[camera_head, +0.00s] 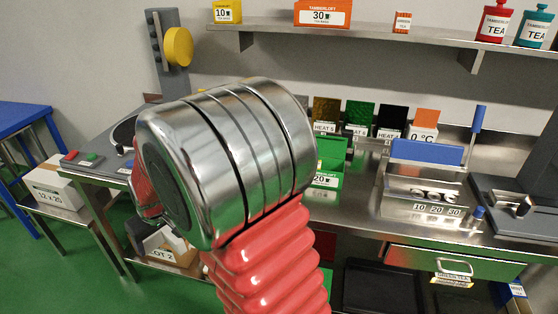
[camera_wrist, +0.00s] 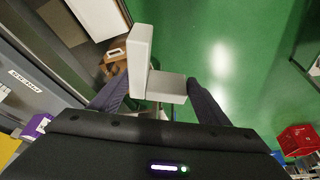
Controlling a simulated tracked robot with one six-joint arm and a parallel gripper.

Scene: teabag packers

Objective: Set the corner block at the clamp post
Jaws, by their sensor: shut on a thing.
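In the wrist view, a pale grey L-shaped block (camera_wrist: 140,62), which looks like the corner block, sits between the two dark fingers of my gripper (camera_wrist: 158,86). One arm of the block stands up past the fingers and the shorter arm reaches toward the right finger. My gripper is shut on it, over green floor. In the head view my chrome and red arm covers the middle, and I cannot make out the gripper clearly. I cannot tell for sure which fixture is the clamp post; a metal fixture with a blue-handled upright (camera_head: 478,120) stands on the bench at right.
A steel bench holds a grey machine with a yellow disc (camera_head: 178,47) at left and a dark fixture (camera_head: 515,203) at right. A shelf (camera_head: 400,36) with tea boxes and tins runs above. A red crate (camera_wrist: 298,139) stands at lower right in the wrist view.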

